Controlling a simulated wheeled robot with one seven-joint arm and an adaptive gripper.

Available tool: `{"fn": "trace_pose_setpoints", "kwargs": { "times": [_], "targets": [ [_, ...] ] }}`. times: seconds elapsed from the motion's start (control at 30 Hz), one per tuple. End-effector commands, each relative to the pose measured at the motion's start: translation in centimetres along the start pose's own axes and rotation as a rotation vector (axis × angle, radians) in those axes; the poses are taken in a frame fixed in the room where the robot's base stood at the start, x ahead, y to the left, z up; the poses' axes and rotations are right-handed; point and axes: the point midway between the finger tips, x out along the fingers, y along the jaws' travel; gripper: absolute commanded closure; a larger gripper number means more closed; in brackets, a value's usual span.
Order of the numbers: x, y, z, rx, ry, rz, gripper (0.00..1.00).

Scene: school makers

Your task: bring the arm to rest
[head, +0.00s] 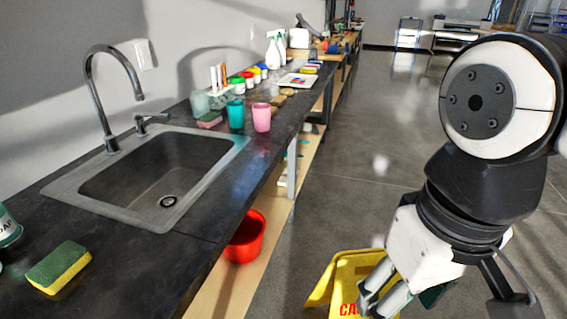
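My arm fills the right side of the head view, with a large white and black joint at the top and the wrist below it. My gripper (380,291) hangs at the lower right, to the right of the counter and in front of a yellow caution sign (345,274). Its grey finger parts show, but their tips are close to the bottom edge, and I cannot tell whether they are open or shut. A small dark green patch shows beside the wrist; I cannot tell what it is.
A dark counter (135,275) with a sink (160,180) runs along the left. A sponge (58,267), a teal cup (236,115) and a pink cup (261,117) stand on it. A red bucket (246,240) is on the wooden shelf below. Open grey floor (350,200) lies in the middle.

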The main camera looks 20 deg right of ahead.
Motion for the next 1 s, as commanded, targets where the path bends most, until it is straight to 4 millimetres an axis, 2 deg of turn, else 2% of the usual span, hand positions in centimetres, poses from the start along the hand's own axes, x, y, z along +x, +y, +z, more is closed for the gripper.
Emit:
{"fn": "trace_pose_setpoints", "kwargs": {
  "times": [0.13, 0.83, 1.0],
  "targets": [
    [0.1, 0.1, 0.7, -0.027, 0.003, 0.012, 0.44],
    [0.1, 0.1, 0.6, -0.023, 0.004, 0.010, 0.44],
    [-2.7, 0.0, 0.2, -0.026, 0.036, 0.008, 0.44]
  ]
}}
